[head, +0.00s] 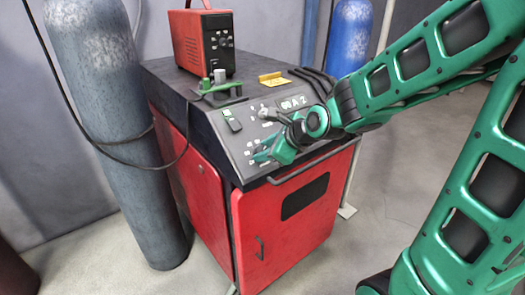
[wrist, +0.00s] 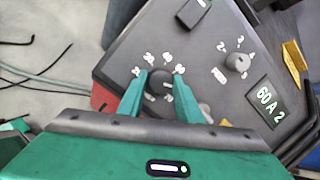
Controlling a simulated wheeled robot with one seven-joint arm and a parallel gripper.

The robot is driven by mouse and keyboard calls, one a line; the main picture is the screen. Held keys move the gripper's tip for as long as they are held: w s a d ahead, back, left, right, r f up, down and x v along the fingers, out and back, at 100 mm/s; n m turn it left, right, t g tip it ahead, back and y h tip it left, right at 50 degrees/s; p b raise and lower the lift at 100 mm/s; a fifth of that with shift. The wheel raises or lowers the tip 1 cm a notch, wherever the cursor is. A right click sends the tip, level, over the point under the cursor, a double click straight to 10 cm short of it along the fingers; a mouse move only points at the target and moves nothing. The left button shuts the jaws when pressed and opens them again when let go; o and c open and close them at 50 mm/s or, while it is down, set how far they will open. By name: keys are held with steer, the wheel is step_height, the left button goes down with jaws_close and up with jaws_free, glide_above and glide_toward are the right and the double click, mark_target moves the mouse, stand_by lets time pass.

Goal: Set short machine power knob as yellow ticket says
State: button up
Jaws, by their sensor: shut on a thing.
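The red machine (head: 275,225) has a dark sloped control panel (head: 238,150). In the wrist view a dark round knob (wrist: 158,84) sits on it inside a ring of white numbers, too blurred to read surely. My gripper (wrist: 158,93) is shut on this knob, one green finger on each side. In the head view my gripper (head: 262,158) is at the panel's front, and it hides the knob. A display (wrist: 269,104) reads "60 A 2". A yellow ticket (head: 272,79) stands on the machine's top; its writing is not legible. The knob's pointer is unclear.
A grey knob (wrist: 237,62) with small numbers and a black switch (wrist: 193,12) share the panel. A small red unit (head: 203,42) and a green clamp (head: 219,88) are on top. A grey cylinder (head: 105,130) stands left, a blue one (head: 349,38) behind. Floor at right is clear.

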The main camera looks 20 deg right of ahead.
steer(key=o, duration=1)
steer(key=shift+o, duration=0.2)
steer(key=v, duration=1)
steer(key=shift+s+r, duration=0.15)
steer(key=shift+s, duration=0.1)
steer(key=shift+d, duration=0.15)
steer(key=s+d+f+n+g+h, duration=0.1)
steer(key=s+d+f+n+g, duration=0.1)
steer(key=s+n, duration=0.4)
steer(key=s+d+f+n+g+h, duration=0.1)
steer(key=s+d+f+n+g, duration=0.2)
steer(key=s+d+n, duration=0.3)
steer(key=s+d+f+n+g+h, duration=0.1)
steer(key=s+d+f+n+g, duration=0.2)
steer(key=s+d+n, duration=0.3)
steer(key=s+n+g, duration=0.1)
steer(key=s, duration=0.4)
steer(key=shift+s+d+f, duration=0.25)
steer(key=shift+s, duration=0.05)
